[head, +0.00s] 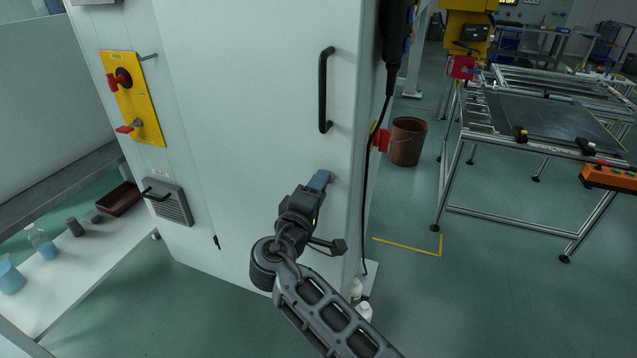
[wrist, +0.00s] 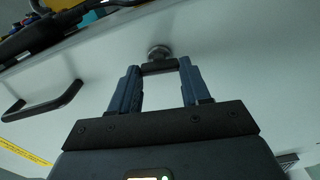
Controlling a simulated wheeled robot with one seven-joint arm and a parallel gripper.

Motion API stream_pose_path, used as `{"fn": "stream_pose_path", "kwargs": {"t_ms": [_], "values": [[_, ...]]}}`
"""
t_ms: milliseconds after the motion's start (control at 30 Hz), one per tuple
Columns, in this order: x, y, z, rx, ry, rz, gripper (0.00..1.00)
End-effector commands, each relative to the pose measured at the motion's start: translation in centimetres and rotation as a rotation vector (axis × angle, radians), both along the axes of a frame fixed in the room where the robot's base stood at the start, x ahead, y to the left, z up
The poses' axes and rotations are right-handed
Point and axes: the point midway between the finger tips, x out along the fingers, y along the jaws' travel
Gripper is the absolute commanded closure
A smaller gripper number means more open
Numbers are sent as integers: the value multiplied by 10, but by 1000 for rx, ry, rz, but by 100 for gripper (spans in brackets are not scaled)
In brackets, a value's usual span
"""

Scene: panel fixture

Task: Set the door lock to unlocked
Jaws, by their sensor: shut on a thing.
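The door lock is on the white cabinet door (head: 250,120), below the black door handle (head: 325,92). In the wrist view the lock (wrist: 158,51) shows as a round grey metal base with a short dark bar in front. My gripper (wrist: 159,68) has its two blue fingers on either side of that bar and is shut on it. In the head view my gripper (head: 319,180) reaches the door at the lock, and its fingers hide most of the lock. I cannot tell whether the lock is set to locked or unlocked.
A yellow panel (head: 137,95) with red switches and a grey vent box (head: 168,202) are on the cabinet's left. A dark cable (head: 367,190) hangs along its right edge. A brown bucket (head: 407,142) and a metal frame table (head: 540,125) stand right. The floor between is clear.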

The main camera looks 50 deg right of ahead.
Motion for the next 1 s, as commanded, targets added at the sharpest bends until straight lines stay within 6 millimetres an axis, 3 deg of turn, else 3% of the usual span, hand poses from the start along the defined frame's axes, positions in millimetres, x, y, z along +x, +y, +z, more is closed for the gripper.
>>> {"fn": "stream_pose_path", "kwargs": {"t_ms": [300, 867, 900, 1000], "values": [[1, 1, 0, -42, 115, 2, 84], [1, 1, -1, -51, 139, 3, 84], [1, 1, -1, -51, 139, 3, 49], [1, 1, -1, -50, 138, 2, 40]]}}
